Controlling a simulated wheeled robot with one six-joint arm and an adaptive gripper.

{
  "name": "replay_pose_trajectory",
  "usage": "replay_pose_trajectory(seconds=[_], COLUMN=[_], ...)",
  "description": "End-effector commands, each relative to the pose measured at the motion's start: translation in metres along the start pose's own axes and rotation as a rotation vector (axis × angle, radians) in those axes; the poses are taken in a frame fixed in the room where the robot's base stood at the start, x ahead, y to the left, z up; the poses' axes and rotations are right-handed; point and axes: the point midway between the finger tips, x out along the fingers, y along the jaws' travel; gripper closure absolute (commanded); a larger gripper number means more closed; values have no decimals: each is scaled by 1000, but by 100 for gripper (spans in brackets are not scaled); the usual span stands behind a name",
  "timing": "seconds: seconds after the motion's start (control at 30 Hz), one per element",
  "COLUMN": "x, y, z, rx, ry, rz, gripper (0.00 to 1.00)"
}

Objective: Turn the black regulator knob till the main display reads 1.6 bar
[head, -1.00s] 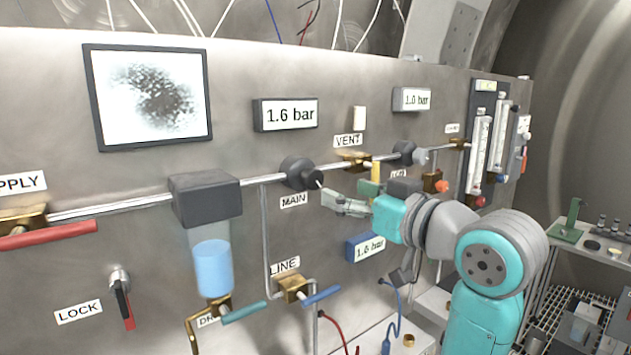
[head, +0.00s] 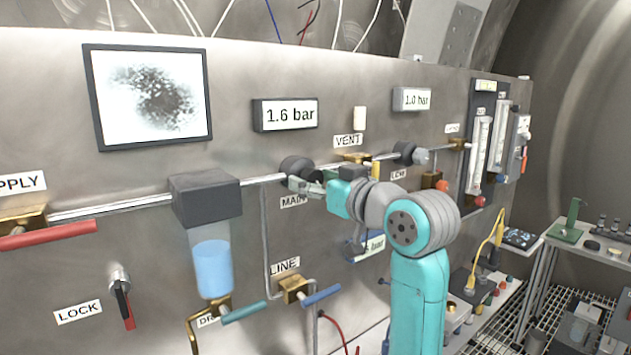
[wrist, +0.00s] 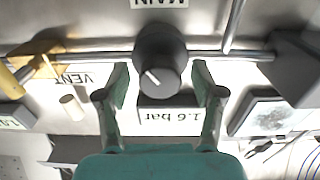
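The black regulator knob (wrist: 158,70), with a white pointer line, sits on the pipe by the MAIN label (wrist: 160,3). In the head view the knob (head: 294,166) is partly covered by my gripper (head: 306,186). The main display (head: 290,115) above it reads 1.6 bar. In the wrist view, which is upside down, the same display (wrist: 168,117) also reads 1.6 bar. My gripper (wrist: 160,80) is open, with one finger on each side of the knob. A gap shows between each finger and the knob.
The brass VENT valve (head: 356,158) and a smaller LCM knob (head: 405,151) lie to the right along the pipe. A second display (head: 412,99) reads 1.0 bar. A filter with blue liquid (head: 213,267) hangs to the left. The LINE valve (head: 295,289) is below.

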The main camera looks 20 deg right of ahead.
Motion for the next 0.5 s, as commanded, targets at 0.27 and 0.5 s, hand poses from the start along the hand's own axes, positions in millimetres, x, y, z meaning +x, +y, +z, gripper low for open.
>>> replay_pose_trajectory(seconds=[0.27,0.5], x=[0,0], y=[0,0], z=[0,0], rx=[0,-45], ry=[0,0], rz=[0,0], gripper=[92,92])
